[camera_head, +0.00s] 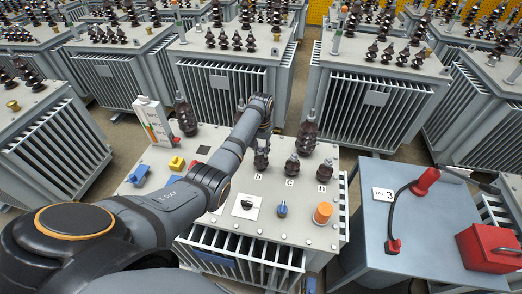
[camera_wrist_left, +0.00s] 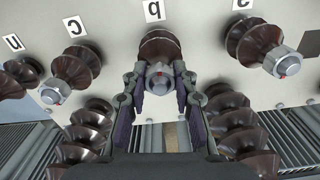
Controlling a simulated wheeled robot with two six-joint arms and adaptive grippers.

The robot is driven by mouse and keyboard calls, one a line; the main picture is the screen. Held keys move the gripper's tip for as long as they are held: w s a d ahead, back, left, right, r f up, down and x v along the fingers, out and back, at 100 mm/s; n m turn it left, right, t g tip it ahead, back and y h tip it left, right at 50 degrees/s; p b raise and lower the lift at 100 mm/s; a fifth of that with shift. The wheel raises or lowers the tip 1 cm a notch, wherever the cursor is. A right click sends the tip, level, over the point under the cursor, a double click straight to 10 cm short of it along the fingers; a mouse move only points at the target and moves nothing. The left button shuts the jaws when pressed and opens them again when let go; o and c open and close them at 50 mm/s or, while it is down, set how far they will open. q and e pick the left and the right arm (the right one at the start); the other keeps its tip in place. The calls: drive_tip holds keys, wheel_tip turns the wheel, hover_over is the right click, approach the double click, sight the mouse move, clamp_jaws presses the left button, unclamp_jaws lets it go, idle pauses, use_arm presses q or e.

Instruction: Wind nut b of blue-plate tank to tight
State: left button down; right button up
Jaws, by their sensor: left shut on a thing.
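The tank (camera_head: 232,236) stands below my left arm, with a blue plate (camera_head: 213,259) on its front. Bushing b (camera_head: 261,160) rises from its top, beside its label. My left gripper (camera_head: 263,141) is over this bushing, coming from above. In the left wrist view the gripper's fingers (camera_wrist_left: 160,88) stand on both sides of the grey nut (camera_wrist_left: 158,76) on brown bushing b (camera_wrist_left: 160,45) and are shut on it. The label b is upside down there. The head view does not show the nut clearly. My right gripper is out of view.
Bushings c (camera_head: 292,167) and n (camera_head: 325,172) stand beside b; taller bushings are behind. A black switch (camera_head: 247,204), blue knob (camera_head: 282,208) and orange cap (camera_head: 323,212) are at the front. A grey table (camera_head: 420,238) with a red box (camera_head: 488,248) is at right.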

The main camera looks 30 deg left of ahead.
use_arm(q)
drive_tip(key=shift+r+m+p, duration=0.15)
drive_tip(key=shift+m+p, duration=0.3)
drive_tip(key=shift+m, duration=1.35)
drive_tip(key=shift+m+p, duration=0.8)
drive_tip(key=shift+m, duration=1.5)
